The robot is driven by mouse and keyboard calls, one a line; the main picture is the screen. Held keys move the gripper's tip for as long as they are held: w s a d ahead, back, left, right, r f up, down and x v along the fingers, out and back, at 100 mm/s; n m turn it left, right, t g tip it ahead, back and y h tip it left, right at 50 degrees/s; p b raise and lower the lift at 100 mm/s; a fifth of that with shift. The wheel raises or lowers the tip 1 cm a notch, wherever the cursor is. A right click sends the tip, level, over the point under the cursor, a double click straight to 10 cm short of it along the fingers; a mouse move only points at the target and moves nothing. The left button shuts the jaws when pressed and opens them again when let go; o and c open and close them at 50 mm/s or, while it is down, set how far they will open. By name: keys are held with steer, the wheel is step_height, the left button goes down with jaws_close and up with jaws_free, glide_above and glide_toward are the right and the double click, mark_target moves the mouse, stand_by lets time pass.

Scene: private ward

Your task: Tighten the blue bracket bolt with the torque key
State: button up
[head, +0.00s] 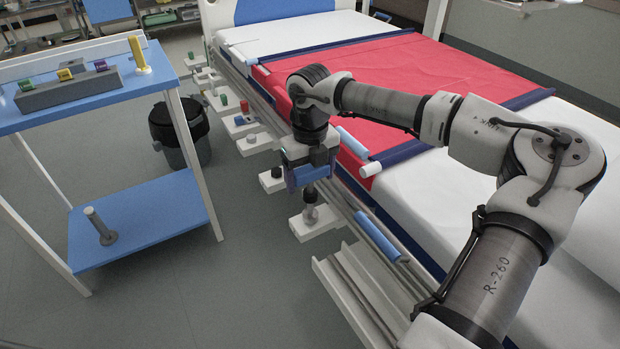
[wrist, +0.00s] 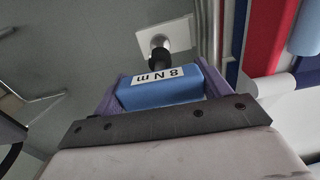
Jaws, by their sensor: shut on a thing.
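My gripper (head: 311,172) is shut on the torque key, whose blue handle (wrist: 165,91) is marked "8 N m" in the wrist view. The key points down, with its dark shaft (wrist: 159,57) below the handle. In the head view its lower end (head: 310,195) is over a white bracket plate (head: 306,228) beside the bed rail. The key's end hides the bolt there, so I cannot tell its colour or whether the key is seated on it. The same plate shows in the wrist view (wrist: 180,31).
More white brackets (head: 240,127) line the bed side, one with red and green pieces (head: 245,105). A blue trolley (head: 90,100) at the left carries a grey rack (head: 70,91) with green, yellow and purple blocks, and an upright yellow piece (head: 138,54). A black bin (head: 178,130) stands behind it.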

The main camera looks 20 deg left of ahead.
steer(key=shift+m, duration=0.9)
steer(key=shift+f+m+b, duration=0.25)
steer(key=shift+m+b, duration=0.55)
steer(key=shift+m, duration=0.3)
steer(key=shift+r+m, duration=0.2)
steer(key=shift+m, duration=0.2)
step_height(320, 180, up, 6)
steer(key=p, duration=0.4)
steer(key=shift+r, duration=0.2)
steer(key=shift+c, duration=0.7)
steer(key=shift+f, duration=0.15)
